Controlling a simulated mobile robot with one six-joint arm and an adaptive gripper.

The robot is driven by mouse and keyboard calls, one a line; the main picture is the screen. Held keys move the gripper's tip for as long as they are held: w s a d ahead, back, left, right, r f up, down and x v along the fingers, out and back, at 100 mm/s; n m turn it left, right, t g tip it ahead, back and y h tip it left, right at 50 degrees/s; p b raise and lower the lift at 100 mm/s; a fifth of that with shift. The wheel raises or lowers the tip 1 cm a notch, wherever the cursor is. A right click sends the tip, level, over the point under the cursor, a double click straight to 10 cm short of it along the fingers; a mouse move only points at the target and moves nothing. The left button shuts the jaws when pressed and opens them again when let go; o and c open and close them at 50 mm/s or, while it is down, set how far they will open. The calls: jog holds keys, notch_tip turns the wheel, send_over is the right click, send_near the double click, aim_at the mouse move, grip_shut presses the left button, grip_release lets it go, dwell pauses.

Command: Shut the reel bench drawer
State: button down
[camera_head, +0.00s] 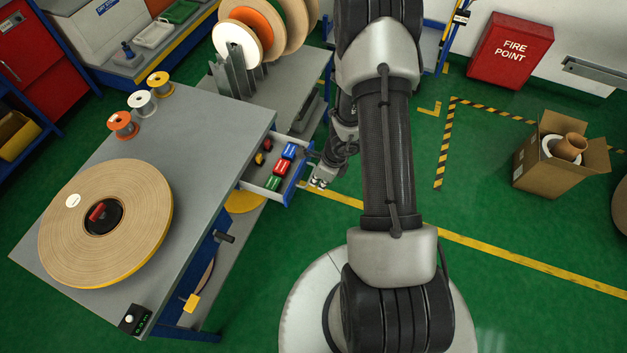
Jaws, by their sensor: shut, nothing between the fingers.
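The reel bench (207,113) stands at the left with a grey top. Its drawer (262,187) is pulled out from the bench's right side, towards my arm. The drawer has a blue front with a handle that is hard to make out. Inside lie blue, red and green items and small red and yellow ones. My gripper (318,184) is shut and empty, just right of the drawer front. I cannot tell whether it touches the front or handle. My arm hides part of the space behind it.
A large tape reel (105,222) and several small spools (142,103) sit on the bench top. Big discs (262,28) stand in a rack behind it. A cardboard box (548,165) stands on the floor at right. The green floor between is clear.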

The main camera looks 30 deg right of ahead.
aim_at(302, 187)
jog(key=w+a+f, duration=0.1)
jog(key=f, duration=0.1)
jog(key=w+a+f+b, duration=0.1)
jog(key=f, duration=0.2)
jog(key=w+a+f, duration=0.1)
jog(key=w+f, duration=0.1)
jog(key=shift+w+a+f+b, duration=0.1)
jog(key=shift+f+b, duration=0.05)
jog(key=shift+b, duration=0.2)
jog(key=shift+w+a+f, duration=0.1)
jog(key=shift+w+a, duration=0.1)
jog(key=shift+w, duration=0.1)
